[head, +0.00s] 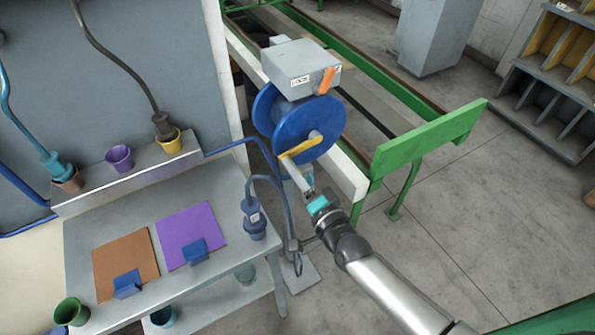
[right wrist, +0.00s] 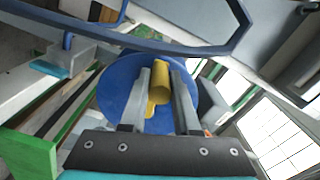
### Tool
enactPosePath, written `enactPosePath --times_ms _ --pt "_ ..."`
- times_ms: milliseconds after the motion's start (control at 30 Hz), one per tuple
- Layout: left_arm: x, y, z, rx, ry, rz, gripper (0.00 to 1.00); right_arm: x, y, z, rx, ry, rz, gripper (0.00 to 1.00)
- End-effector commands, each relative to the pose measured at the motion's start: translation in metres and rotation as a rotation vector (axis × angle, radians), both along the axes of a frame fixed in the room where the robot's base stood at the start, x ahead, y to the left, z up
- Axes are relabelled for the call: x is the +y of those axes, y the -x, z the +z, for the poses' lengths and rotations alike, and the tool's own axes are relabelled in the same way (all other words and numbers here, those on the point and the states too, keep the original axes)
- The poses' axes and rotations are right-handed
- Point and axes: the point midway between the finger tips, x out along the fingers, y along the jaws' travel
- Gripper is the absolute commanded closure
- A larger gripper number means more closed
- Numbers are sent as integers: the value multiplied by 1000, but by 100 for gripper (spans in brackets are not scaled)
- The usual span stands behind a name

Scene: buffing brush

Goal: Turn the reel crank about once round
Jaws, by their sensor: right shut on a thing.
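The blue reel (head: 275,122) stands upright below a grey box, with a yellow crank arm (head: 303,147) on its front. In the right wrist view the blue reel (right wrist: 112,92) fills the middle, behind the yellow crank handle (right wrist: 161,82). My right gripper (head: 288,165) reaches up to the crank's lower left end. In the right wrist view the two grey fingers of my right gripper (right wrist: 161,90) are on either side of the handle, shut on it. The handle is partly hidden by the fingers in the head view. My left gripper is not in view.
A grey workbench (head: 100,233) with an orange mat, a purple mat (head: 188,225) and cups stands at the left. A blue bottle-shaped tool (head: 253,219) hangs by a hose near the reel. A green rail frame (head: 430,140) lies to the right.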

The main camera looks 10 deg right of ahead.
Motion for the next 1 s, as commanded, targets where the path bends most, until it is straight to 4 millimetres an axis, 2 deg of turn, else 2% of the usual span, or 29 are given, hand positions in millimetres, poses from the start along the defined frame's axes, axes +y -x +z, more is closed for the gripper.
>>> enactPosePath --times_ms 100,500,1000 --pt "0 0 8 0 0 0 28 1 1 13 36 -105 1 100" --pt "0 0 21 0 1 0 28 -2 -1 43 155 -431 1 100" --pt "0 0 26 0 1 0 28 -10 -4 58 226 -629 0 100"
